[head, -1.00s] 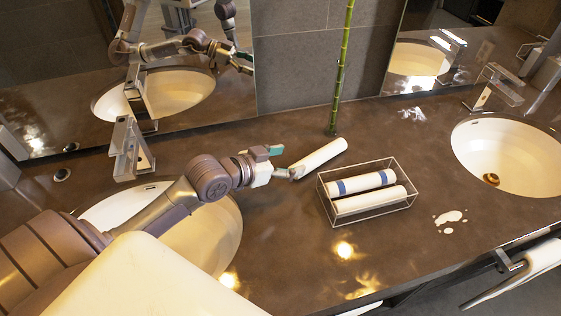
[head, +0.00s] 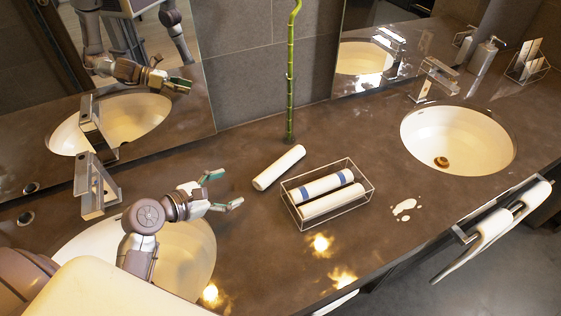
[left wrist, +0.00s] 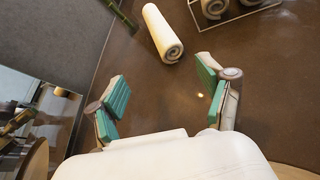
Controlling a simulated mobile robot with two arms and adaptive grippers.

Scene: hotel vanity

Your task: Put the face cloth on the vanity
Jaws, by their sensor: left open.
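A rolled white face cloth (head: 279,167) lies on its side on the brown vanity top (head: 270,240), left of the wire basket and apart from it. In the left wrist view the cloth (left wrist: 162,33) shows its spiral end towards me, ahead of my fingers. My left gripper (head: 226,189) is open and empty, left of the cloth, with a gap between them. Its two green-padded fingers are spread in the left wrist view (left wrist: 164,84). My right gripper is not in view.
A wire basket (head: 350,207) holds two rolled cloths, one with blue bands. A bamboo stalk (head: 290,90) stands behind. My left arm is over the left basin (head: 195,262). A white spill (head: 404,207) lies before the right basin (head: 425,125). A towel (head: 490,230) hangs in front.

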